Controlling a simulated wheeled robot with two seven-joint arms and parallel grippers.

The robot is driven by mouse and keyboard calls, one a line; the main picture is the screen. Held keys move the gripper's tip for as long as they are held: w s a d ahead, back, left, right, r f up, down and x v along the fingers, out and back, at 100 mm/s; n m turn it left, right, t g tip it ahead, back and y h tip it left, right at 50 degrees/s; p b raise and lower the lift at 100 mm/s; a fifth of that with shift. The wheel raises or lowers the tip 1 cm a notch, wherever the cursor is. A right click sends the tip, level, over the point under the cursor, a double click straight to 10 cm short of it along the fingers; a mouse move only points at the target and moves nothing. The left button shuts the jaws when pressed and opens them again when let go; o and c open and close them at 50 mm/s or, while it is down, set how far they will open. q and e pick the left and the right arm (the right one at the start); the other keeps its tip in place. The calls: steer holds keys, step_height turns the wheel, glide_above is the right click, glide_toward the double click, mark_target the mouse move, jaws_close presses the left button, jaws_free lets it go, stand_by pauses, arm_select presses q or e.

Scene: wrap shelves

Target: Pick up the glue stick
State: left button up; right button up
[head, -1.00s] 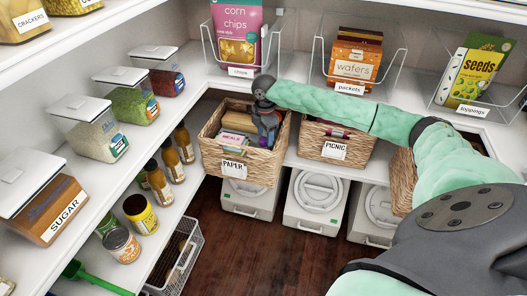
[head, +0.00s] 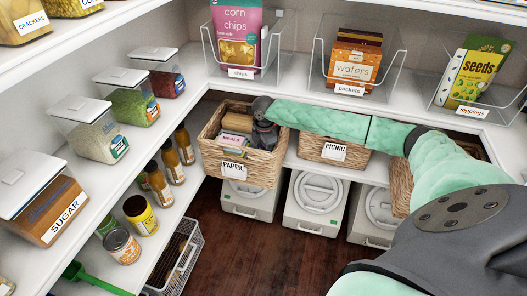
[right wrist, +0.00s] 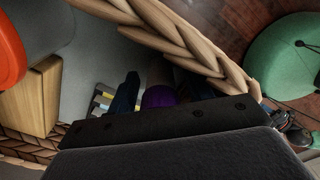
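The wicker basket labelled PAPER (head: 210,158) stands on the low shelf at the corner. My right gripper (right wrist: 162,98) reaches down into it, with its wrist hiding that side of the basket in the head view. In the right wrist view a rounded purple thing (right wrist: 160,97), perhaps the glue stick, sits between the dark fingers. The gripper body hides much of it, and I cannot tell whether the fingers press on it. My left gripper is out of view.
The basket's woven rim (right wrist: 190,45) runs close beside the gripper. A wooden block (right wrist: 33,98) and an orange-red item (right wrist: 10,50) are nearby. The PICNIC basket (head: 310,148) stands to the right, with a white shelf above.

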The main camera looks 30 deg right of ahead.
steer(key=c, duration=0.8)
steer(key=shift+c, duration=0.2)
